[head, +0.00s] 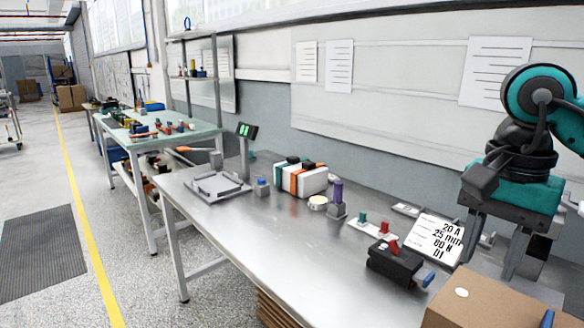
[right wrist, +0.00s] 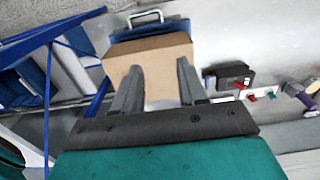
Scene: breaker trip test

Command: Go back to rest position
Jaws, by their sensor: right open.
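My right gripper (head: 495,245) hangs at the right of the head view, over the right end of the metal bench (head: 260,240). Its two fingers are apart with nothing between them; they also show spread in the right wrist view (right wrist: 160,85). A black breaker block (head: 393,262) with a red lever and a blue handle sits on the bench, left of the gripper and apart from it. In the right wrist view the black block (right wrist: 235,74) lies beyond the right finger. My left gripper is in neither view.
A cardboard box (head: 480,305) stands at the near right; in the right wrist view the box (right wrist: 150,52) lies beyond the fingers. A white printed card (head: 434,238) lies behind the breaker block. A scale (head: 218,186) and orange-banded case (head: 301,178) stand farther left.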

